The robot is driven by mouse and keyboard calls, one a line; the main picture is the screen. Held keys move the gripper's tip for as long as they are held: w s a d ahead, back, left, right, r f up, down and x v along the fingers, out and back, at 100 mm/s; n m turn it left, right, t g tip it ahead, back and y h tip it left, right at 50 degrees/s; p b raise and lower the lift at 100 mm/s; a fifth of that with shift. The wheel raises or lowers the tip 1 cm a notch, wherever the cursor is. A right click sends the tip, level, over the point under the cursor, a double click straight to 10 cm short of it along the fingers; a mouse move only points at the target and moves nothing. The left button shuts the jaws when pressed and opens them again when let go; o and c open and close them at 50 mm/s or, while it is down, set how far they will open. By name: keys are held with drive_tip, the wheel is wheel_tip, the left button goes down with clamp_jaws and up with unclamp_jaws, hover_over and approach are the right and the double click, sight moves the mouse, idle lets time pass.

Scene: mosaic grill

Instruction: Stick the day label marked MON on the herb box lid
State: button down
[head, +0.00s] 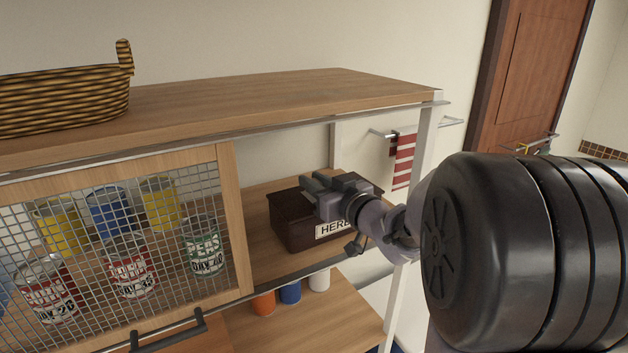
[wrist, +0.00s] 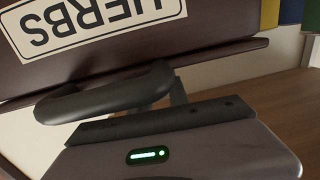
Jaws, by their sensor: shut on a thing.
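The herb box (head: 292,222) is a dark brown lidded box on the middle shelf, with a white front label partly reading HERB. In the wrist view the box (wrist: 205,32) fills the top, its white HERBS label upside down. My gripper (head: 316,182) is over the box lid from the right and covers part of it.
A wire-mesh door (head: 120,255) stands left of the box, with several cans behind it. The wooden top board (head: 260,100) hangs over the box and carries a wicker basket (head: 60,100). A white post (head: 424,145) and a striped towel (head: 403,160) are at the right.

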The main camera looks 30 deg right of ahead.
idle(0.3)
drive_tip(key=shift+f+b, duration=0.3)
drive_tip(key=shift+f, duration=0.1)
idle(0.6)
drive_tip(key=c, duration=0.6)
unclamp_jaws()
wheel_tip(320, 180, up, 8)
drive_tip(key=p, duration=0.6)
drive_tip(key=shift+r+p, duration=0.1)
drive_tip(key=shift+p, duration=0.2)
